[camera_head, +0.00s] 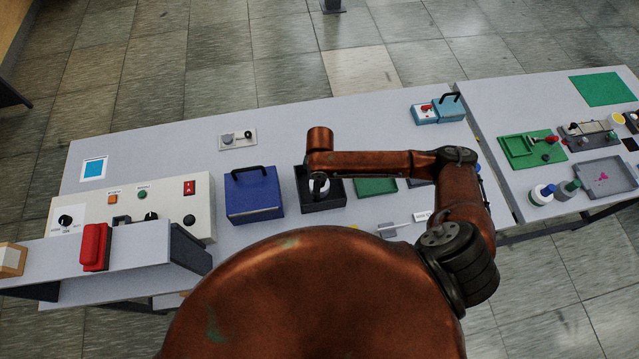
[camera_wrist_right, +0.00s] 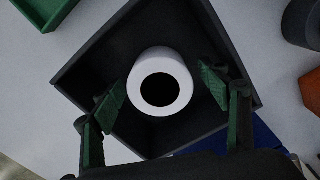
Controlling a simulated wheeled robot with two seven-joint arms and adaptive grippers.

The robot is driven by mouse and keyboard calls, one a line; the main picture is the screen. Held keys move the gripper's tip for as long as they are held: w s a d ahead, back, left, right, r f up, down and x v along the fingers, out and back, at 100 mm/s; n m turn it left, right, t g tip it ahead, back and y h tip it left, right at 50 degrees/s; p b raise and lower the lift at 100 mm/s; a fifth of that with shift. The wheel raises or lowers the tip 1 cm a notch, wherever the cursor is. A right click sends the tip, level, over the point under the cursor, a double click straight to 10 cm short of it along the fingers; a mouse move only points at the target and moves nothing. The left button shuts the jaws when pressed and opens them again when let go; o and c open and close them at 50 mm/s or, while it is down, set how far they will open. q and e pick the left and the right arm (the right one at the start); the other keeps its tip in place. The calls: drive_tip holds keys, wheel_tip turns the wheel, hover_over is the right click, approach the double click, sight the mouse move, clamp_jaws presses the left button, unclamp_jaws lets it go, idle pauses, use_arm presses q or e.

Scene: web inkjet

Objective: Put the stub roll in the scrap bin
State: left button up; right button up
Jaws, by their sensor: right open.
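The stub roll, a white roll with a dark hollow core (camera_wrist_right: 161,76), stands end-on to the wrist camera inside a black open box (camera_wrist_right: 150,32). In the head view the black box (camera_head: 336,200) is just right of the blue box, with the white roll (camera_head: 319,186) partly visible under my right wrist. My right gripper (camera_wrist_right: 163,84) is open, its two green-padded fingers on either side of the roll with gaps showing. I cannot tell whether the roll touches the box floor. Which container is the scrap bin is not clear. My left gripper is not in view.
A blue box with a black handle (camera_head: 253,196) stands close to the left of the black box. A green tray (camera_head: 376,187) lies to its right. A control panel (camera_head: 135,208) is at left. The bench behind is mostly clear around a small switch plate (camera_head: 237,139).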

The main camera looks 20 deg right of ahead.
wheel_tip(320, 180, up, 12)
drive_tip(key=shift+r, duration=0.15)
idle(0.5)
drive_tip(key=shift+a, duration=0.1)
idle(0.3)
